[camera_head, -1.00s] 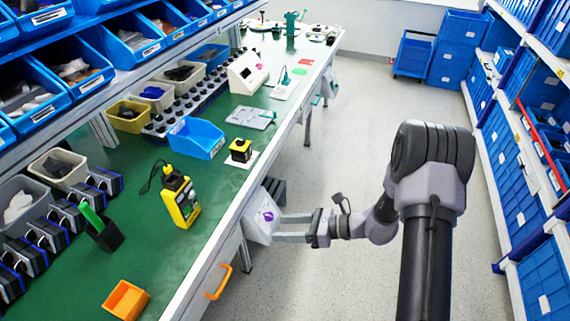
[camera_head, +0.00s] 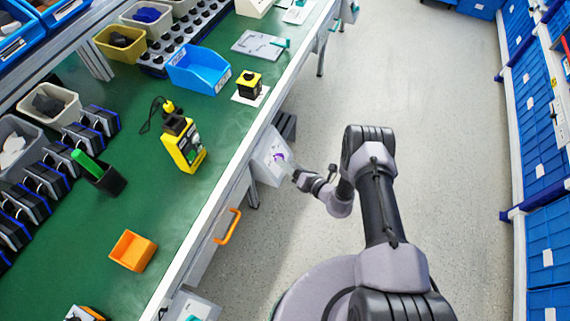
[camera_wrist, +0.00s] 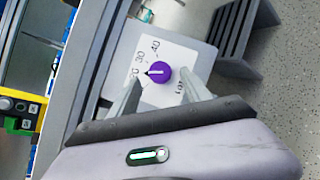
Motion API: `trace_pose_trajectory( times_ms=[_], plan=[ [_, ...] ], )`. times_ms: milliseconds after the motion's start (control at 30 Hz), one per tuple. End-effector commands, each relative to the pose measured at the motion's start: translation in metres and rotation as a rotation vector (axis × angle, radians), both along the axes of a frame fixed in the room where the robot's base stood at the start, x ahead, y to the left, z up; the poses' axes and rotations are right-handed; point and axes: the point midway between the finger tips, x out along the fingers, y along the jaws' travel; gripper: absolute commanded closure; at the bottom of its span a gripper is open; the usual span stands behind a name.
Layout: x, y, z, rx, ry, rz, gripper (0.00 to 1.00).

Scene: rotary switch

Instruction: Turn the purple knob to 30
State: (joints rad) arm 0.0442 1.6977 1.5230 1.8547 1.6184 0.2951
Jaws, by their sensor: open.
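The purple knob (camera_wrist: 157,74) sits on a white dial plate (camera_wrist: 178,52) with printed numbers. In the wrist view 40 and 30 are readable at the knob's upper left; a lower number ending in 0 is partly covered by the left finger. The knob's white mark points left, at about that lower number, below 30. My gripper (camera_wrist: 160,80) is open, its fingers on either side of the knob; whether they touch it I cannot tell. In the head view the knob (camera_head: 279,156) shows small on the box at the bench's side, my gripper (camera_head: 290,168) in front of it.
The green workbench (camera_head: 200,235) runs along the left with an orange drawer handle (camera_head: 228,227) on its front. A yellow device (camera_head: 184,148) and an orange bin (camera_head: 132,250) stand on top. The floor (camera_head: 430,110) right of my arm is clear up to the blue-bin shelves.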

Motion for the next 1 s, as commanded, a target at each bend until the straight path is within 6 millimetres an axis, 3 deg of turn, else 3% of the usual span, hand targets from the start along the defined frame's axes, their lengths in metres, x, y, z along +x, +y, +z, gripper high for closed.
trace_pose_trajectory(
  times_ms=[200,467,767,1000],
  plan=[
    [0.016,0.015,-0.006,0.000,-0.001,0.000,0.44],
    [0.017,0.016,-0.006,-0.001,-0.001,0.000,0.44],
    [0.017,0.016,-0.006,-0.001,-0.001,0.000,1.00],
    [0.017,0.016,-0.005,0.004,0.015,-0.008,1.00]
  ],
)
